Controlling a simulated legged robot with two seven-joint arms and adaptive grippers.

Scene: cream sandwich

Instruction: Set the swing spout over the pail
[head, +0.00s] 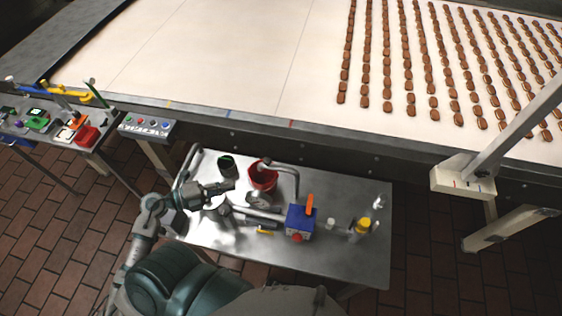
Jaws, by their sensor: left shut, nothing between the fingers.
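A red pail (263,181) stands on the steel table below the belt. A bent grey metal pipe, which looks like the swing spout (289,168), rises to the right of the pail and reaches left. Its end shows at the pail's rim; whether it is fully over the opening is hard to tell. My left gripper (231,185) is shut and empty, left of the pail and apart from the spout. A dark container (227,166) with a green rim stands just behind the gripper. My right gripper is not in view.
A round gauge (257,200) and a blue box (300,219) with an orange lever (310,203) stand in front of the pail. A yellow-topped item (363,225) is farther right. The conveyor (215,70) carries rows of brown biscuits behind the table (340,196).

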